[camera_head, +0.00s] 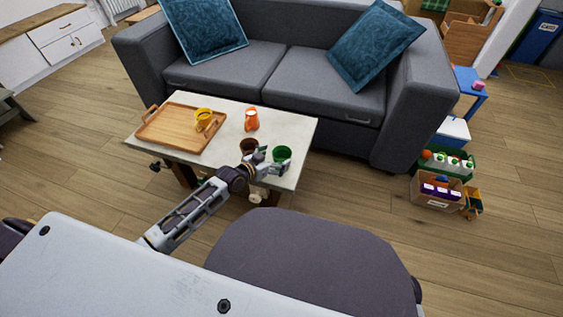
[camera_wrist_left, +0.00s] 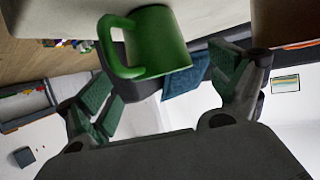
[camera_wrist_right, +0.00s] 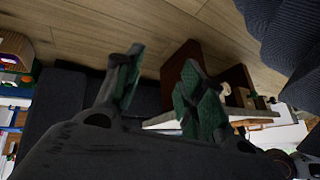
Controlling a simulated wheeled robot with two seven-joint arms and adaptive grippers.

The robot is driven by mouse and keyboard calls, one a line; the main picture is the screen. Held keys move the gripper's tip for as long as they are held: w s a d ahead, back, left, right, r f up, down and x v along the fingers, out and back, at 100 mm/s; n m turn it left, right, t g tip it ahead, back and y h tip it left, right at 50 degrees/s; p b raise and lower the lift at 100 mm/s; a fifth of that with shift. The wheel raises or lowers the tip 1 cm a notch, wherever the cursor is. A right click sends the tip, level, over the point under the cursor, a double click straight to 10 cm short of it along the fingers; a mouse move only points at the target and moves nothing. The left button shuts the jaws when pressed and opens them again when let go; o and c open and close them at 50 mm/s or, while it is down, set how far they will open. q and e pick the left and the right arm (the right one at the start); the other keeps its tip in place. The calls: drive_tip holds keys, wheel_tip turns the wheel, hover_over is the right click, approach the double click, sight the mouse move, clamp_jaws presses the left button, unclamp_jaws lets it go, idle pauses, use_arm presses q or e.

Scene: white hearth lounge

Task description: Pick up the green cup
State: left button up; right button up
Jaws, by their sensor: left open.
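The green cup (camera_head: 281,154) stands on the low table's near right part. In the left wrist view the green cup (camera_wrist_left: 160,42) shows large, its handle to the left. My left gripper (camera_head: 265,164) is just left of the cup and close to it. Its fingers (camera_wrist_left: 165,88) are apart with nothing gripped, and the cup lies ahead between their directions. I cannot tell whether they touch it. My right gripper (camera_wrist_right: 160,90) is out of the head view; its own wrist view shows its fingers apart and empty.
A brown cup (camera_head: 247,147) stands just left of my left gripper. An orange cup (camera_head: 251,120) stands farther back on the table (camera_head: 292,127). A yellow cup (camera_head: 203,116) is on the wooden tray (camera_head: 167,129). The grey sofa (camera_head: 310,85) stands behind; boxes (camera_head: 436,192) sit at right.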

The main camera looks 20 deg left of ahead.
sight(287, 151)
use_arm(q)
drive_tip(key=shift+b+x, duration=0.55)
drive_tip(key=shift+x, duration=0.55)
drive_tip(key=shift+b+x, duration=0.4)
drive_tip(key=shift+x, duration=0.45)
drive_tip(key=shift+r, duration=0.1)
use_arm(e)
drive_tip(key=f, duration=0.4)
drive_tip(key=shift+s+a+t, duration=0.15)
drive_tip(key=shift+a+t, duration=0.15)
drive_tip(key=shift+r, duration=0.1)
use_arm(q)
drive_tip(key=c, duration=1.2)
drive_tip(key=shift+r, duration=0.15)
